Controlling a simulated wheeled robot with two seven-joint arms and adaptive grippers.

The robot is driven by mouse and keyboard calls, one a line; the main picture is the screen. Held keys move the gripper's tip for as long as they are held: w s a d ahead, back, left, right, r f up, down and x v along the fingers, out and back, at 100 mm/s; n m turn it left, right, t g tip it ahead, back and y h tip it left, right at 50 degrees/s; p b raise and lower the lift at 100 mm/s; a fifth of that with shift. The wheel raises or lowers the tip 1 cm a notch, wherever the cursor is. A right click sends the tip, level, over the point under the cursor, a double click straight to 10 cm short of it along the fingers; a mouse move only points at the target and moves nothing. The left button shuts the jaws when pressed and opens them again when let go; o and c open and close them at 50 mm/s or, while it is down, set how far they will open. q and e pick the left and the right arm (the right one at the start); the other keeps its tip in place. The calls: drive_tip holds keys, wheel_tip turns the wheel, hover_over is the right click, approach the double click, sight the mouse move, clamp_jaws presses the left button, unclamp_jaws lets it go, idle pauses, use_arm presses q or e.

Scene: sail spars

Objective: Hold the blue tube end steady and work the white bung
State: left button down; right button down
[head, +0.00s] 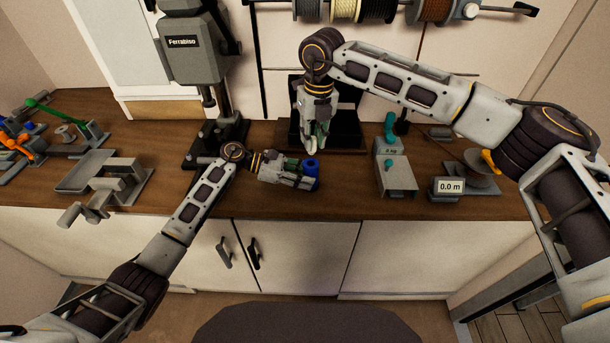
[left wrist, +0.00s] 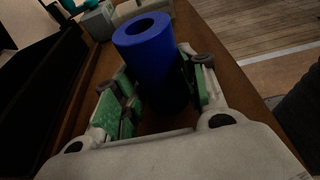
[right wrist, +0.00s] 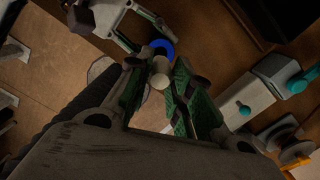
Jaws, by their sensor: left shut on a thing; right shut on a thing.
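The blue tube (head: 311,166) stands upright in my left gripper (head: 305,181), just above the front of the bench. In the left wrist view, the blue tube (left wrist: 150,52) sits between the green pads of my left gripper (left wrist: 158,82), with its round mouth open and empty. My right gripper (head: 317,140) points down above and slightly behind the tube. In the right wrist view, the white bung (right wrist: 160,78) is between the tips of my right gripper (right wrist: 159,70). The blue tube (right wrist: 162,45) shows as a ring beyond the bung, partly hidden. The bung looks apart from the tube.
A black stand (head: 345,130) is behind my right gripper. To the right are a grey device with teal knobs (head: 396,172) and a display reading 0.0 m (head: 449,187). A grey bracket (head: 105,178) stands at left. The bench front edge is close to the tube.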

use_arm(q)
drive_tip(key=shift+f, duration=0.3)
use_arm(e)
drive_tip(key=shift+d+r, duration=0.1)
drive_tip(key=d+r, duration=0.5)
drive_tip(key=d, duration=0.1)
drive_tip(key=shift+r, duration=0.4)
idle(0.4)
use_arm(q)
drive_tip(key=c, duration=1.1)
unclamp_jaws()
drive_tip(key=o, duration=0.4)
drive_tip(key=shift+w, duration=0.1)
drive_tip(key=shift+c, duration=0.2)
drive_tip(key=shift+r, duration=0.15)
use_arm(e)
drive_tip(key=shift+w, duration=0.1)
use_arm(q)
drive_tip(key=shift+a+r, duration=0.1)
drive_tip(key=shift+a, duration=0.05)
